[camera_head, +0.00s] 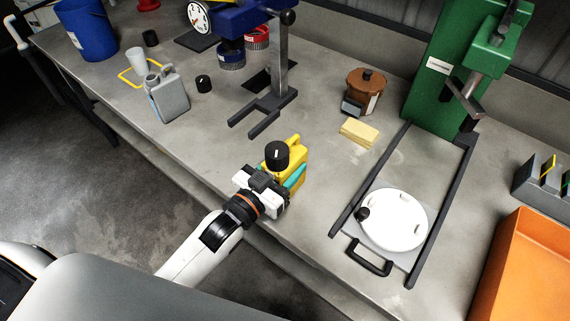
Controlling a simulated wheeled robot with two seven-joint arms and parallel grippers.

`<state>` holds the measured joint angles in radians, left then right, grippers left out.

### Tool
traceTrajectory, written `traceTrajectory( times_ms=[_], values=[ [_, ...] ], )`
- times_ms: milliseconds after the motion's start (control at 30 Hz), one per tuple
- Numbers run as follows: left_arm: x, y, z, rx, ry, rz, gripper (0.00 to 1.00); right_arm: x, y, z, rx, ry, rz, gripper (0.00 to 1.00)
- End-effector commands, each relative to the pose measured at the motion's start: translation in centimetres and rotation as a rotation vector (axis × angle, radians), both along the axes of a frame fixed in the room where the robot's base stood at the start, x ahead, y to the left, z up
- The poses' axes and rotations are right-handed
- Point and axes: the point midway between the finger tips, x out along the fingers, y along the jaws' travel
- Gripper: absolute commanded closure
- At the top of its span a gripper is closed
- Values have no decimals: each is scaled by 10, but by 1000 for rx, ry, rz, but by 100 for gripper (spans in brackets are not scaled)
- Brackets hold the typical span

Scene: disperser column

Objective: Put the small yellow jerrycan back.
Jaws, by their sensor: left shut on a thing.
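The small yellow jerrycan (297,153) is upright at the front edge of the grey workbench, with a black cap (277,154) on top and a teal patch on its side. My left gripper (277,188) is shut on the jerrycan from the front; the fingers partly hide its lower body. I cannot tell whether its base touches the bench. A yellow square outline (141,76) is marked on the bench at the back left, with a white cup (136,61) at it. My right gripper is not in view.
A grey jerrycan (168,97) stands at the left near the front edge. A blue bucket (88,32), a forked stand (264,112), a brown pot (364,92), a yellow sponge (359,132), a white round lid (393,220) and an orange bin (525,270) are around.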

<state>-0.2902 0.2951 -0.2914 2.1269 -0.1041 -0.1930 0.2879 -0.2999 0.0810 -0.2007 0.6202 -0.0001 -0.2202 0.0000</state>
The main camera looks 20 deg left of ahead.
Motion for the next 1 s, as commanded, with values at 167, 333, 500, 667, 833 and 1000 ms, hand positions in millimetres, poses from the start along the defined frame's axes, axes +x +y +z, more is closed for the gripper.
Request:
traceTrajectory(
  times_ms=[167,333,500,667,833,1000],
  values=[
    [0,0,-3,1,0,0,43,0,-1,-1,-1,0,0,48],
    [0,0,-2,0,0,0,27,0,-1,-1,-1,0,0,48],
    [0,0,-2,1,0,0,27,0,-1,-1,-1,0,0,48],
    [-5,2,-1,0,1,0,27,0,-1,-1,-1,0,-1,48],
    [-30,11,-2,2,2,-1,27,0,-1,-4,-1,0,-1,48],
    [-63,23,-2,3,5,0,27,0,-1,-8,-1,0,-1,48]
  ],
)
